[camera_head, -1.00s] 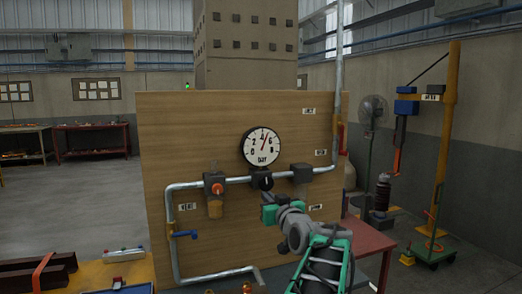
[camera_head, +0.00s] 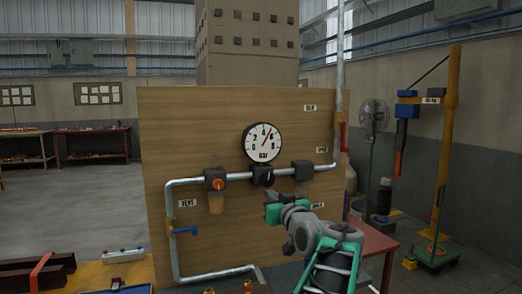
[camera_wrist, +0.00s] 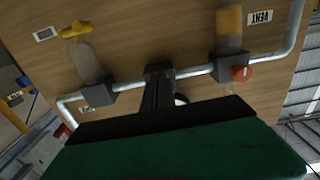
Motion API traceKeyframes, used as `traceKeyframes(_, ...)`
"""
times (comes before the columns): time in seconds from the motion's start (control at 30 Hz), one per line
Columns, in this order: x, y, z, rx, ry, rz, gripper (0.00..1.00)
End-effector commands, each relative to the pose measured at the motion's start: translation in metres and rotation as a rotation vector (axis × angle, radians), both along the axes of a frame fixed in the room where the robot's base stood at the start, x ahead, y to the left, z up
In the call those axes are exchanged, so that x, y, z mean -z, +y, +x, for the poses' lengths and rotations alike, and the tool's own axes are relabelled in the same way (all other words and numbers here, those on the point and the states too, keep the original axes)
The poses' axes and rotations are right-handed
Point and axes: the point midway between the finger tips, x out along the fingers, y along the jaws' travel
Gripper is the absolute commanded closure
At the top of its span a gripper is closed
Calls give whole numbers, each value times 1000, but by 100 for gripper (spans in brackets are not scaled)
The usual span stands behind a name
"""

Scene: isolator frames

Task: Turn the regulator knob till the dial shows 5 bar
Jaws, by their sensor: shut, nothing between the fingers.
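The round white dial (camera_head: 263,143), marked in bar, is on the wooden panel. Its needle points up and right, seemingly between 4 and 6; the exact reading is too small to tell. The black regulator knob (camera_head: 263,177) with a pale mark is just below the dial. The mark is tilted to the right. My gripper (camera_head: 270,196) is shut and empty, just below and right of the knob in the head view. In the wrist view its dark fingers (camera_wrist: 157,95) cover the knob area, and I cannot tell whether they touch it.
A grey pipe (camera_head: 200,182) runs across the panel (camera_head: 165,120). A unit with an orange knob (camera_head: 217,184) is to the left and a dark block (camera_head: 302,171) to the right. A blue-handled valve (camera_head: 184,231) is at lower left. A red table (camera_head: 375,243) stands right of the panel.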

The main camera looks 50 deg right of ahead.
Motion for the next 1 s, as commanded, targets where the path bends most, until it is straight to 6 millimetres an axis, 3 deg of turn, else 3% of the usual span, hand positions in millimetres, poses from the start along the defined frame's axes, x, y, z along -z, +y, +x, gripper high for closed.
traceKeyframes(0.2, 7, 14, -25, 3, 2, 3, 100)
traceKeyframes(0.57, 4, 18, -28, -3, 4, 8, 100)
traceKeyframes(0.77, -12, 31, -12, -39, 4, 8, 100)
traceKeyframes(1.0, -36, 62, 22, -119, 8, 21, 100)
